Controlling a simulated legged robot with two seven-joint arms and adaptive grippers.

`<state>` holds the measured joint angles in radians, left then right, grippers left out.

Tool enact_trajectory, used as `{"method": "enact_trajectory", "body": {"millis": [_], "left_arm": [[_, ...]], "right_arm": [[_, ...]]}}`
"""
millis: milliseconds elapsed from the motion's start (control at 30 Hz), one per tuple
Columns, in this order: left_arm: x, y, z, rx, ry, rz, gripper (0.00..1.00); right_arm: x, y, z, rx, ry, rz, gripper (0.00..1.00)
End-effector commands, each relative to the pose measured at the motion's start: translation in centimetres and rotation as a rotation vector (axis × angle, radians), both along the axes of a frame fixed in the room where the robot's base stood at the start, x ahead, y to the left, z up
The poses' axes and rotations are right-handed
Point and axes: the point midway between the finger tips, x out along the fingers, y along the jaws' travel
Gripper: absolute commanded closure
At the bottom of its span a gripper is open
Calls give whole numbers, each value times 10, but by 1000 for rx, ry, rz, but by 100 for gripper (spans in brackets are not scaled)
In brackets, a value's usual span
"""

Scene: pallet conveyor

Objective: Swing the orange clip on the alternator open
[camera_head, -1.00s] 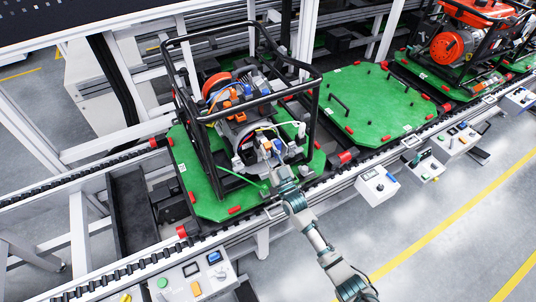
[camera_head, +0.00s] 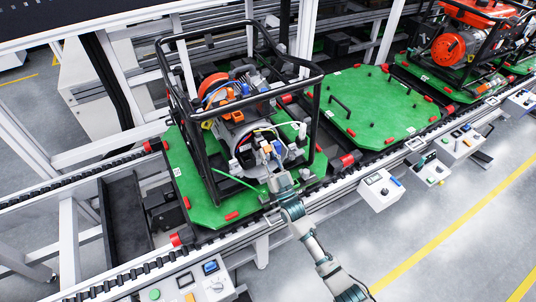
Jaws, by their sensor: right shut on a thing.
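The alternator (camera_head: 239,131) is a grey rounded housing inside the black tube frame of a generator, on a green pallet. Its near end carries connectors, with a small blue one (camera_head: 277,146) and a small orange-yellow piece beside it. My right gripper (camera_head: 273,167) reaches up from the lower right to this near end, low beside the connectors. It is shut on a small part there, which seems to be the orange clip. The clip is too small and too covered by the fingers to make out its angle. My left gripper is not in view.
The black tube frame (camera_head: 209,157) surrounds the alternator, with bars close to my right gripper. A green cable (camera_head: 236,179) runs low on its left. An empty green pallet (camera_head: 377,101) lies to the right. Control boxes (camera_head: 380,188) line the conveyor's front edge.

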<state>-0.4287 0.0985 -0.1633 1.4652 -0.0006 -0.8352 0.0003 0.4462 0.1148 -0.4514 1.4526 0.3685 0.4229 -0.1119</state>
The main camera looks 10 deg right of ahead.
Motion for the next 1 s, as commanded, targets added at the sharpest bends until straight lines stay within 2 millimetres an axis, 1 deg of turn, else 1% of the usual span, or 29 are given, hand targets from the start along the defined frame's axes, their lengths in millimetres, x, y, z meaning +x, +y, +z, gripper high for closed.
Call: {"method": "enact_trajectory", "body": {"millis": [167,200,300,567,667,767,1000], "left_arm": [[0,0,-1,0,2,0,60],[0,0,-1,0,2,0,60],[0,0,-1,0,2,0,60],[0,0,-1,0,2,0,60],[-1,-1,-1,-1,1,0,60],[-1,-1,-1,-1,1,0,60],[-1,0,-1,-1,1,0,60]], "right_arm": [[0,0,0,0,1,0,100],[0,0,0,0,1,0,73],[0,0,0,0,1,0,50],[0,0,0,0,1,0,50],[-3,-1,-3,-1,2,0,50],[-12,-5,-11,-2,4,0,50],[-52,-22,-43,-2,4,0,50]]}}
